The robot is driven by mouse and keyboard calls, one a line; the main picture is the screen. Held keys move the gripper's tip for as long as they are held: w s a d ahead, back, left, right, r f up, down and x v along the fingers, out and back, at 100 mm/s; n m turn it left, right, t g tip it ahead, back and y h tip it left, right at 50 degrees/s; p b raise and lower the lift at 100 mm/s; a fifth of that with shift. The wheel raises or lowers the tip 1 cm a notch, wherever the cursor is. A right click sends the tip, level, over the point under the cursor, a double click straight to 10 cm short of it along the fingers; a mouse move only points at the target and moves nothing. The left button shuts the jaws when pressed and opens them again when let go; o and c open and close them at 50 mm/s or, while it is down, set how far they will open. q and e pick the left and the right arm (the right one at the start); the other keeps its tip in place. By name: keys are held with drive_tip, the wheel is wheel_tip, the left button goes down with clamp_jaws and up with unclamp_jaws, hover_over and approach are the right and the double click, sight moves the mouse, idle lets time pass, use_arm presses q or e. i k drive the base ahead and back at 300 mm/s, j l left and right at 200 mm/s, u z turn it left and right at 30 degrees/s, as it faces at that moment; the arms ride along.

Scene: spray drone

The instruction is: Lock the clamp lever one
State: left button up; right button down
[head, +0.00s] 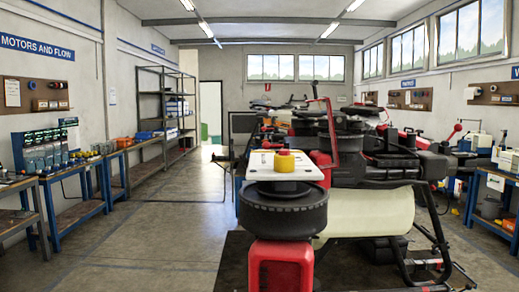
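The spray drone (405,167) stands ahead and to the right, with a dark frame, red parts and a pale tank (372,212). A thin upright red-and-dark lever-like part (328,118) rises from its near side. A red-tipped lever (455,130) tilts up at its right side. I cannot tell which of these, if either, is clamp lever one, or whether it is locked. Neither of my grippers is in view.
Blue-legged benches (76,208) line the left wall; another bench (494,210) is at right. The left floor (170,235) is clear.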

sight(266, 145)
drive_tip(key=k+u, duration=0.1)
drive_tip(key=k, duration=0.3)
drive_tip(key=u, duration=1.45)
drive_tip(key=i+l, duration=0.15)
drive_tip(key=i, duration=0.5)
drive_tip(key=i+l, duration=0.1)
drive_tip(key=i, duration=0.55)
drive_tip(key=i+l, duration=0.15)
drive_tip(key=i, duration=0.5)
drive_tip(key=i+l, duration=0.15)
drive_tip(key=i, duration=0.55)
drive_tip(key=i+l, duration=0.15)
drive_tip(key=i, duration=0.5)
drive_tip(key=i+z, duration=0.1)
drive_tip(key=z, duration=2)
